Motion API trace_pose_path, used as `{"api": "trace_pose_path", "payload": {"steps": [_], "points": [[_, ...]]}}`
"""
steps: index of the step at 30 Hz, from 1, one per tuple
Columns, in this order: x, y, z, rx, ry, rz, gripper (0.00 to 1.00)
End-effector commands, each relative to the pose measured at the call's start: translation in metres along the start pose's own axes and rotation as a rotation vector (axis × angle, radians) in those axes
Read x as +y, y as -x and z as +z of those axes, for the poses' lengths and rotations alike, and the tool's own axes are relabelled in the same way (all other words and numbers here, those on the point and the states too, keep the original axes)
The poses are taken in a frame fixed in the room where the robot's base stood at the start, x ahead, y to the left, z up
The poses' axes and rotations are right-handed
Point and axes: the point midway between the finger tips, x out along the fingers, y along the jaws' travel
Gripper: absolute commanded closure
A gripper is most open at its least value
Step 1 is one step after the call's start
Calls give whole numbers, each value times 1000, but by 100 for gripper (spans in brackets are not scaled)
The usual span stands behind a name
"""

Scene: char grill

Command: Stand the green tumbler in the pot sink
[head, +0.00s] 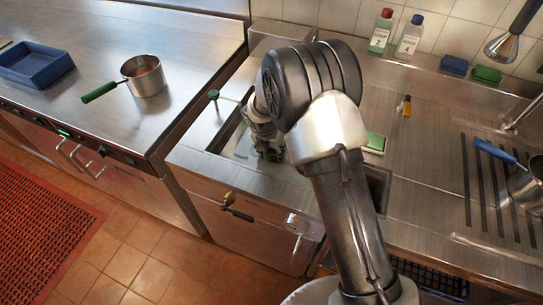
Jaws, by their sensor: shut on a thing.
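My gripper (268,154) points down over the left part of the pot sink (227,134), at or just inside the opening. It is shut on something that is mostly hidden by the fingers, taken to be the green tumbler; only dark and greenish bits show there. I cannot tell whether it touches the sink floor. My arm covers the middle of the sink, and its right end shows as a dark recess beside my forearm.
Right of my arm are a pale green pad (375,143) and a small yellow-and-black item (405,106). Two bottles (395,34) and sponges (470,70) line the back ledge. A saucepan (145,76) stands on the left counter.

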Motion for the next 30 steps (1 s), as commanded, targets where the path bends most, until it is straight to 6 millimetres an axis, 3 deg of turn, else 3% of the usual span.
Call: {"api": "trace_pose_path", "payload": {"steps": [1, 4, 16, 17, 25, 30], "points": [[0, -12, -4, 2, 1, -1, 82], [-1, -26, -8, 2, 1, -2, 82], [0, -29, -9, 1, 0, -1, 82], [0, -28, -9, 1, 0, -1, 55], [0, -28, -9, 1, 0, -1, 38], [0, -28, -9, 1, 0, -1, 37]]}}
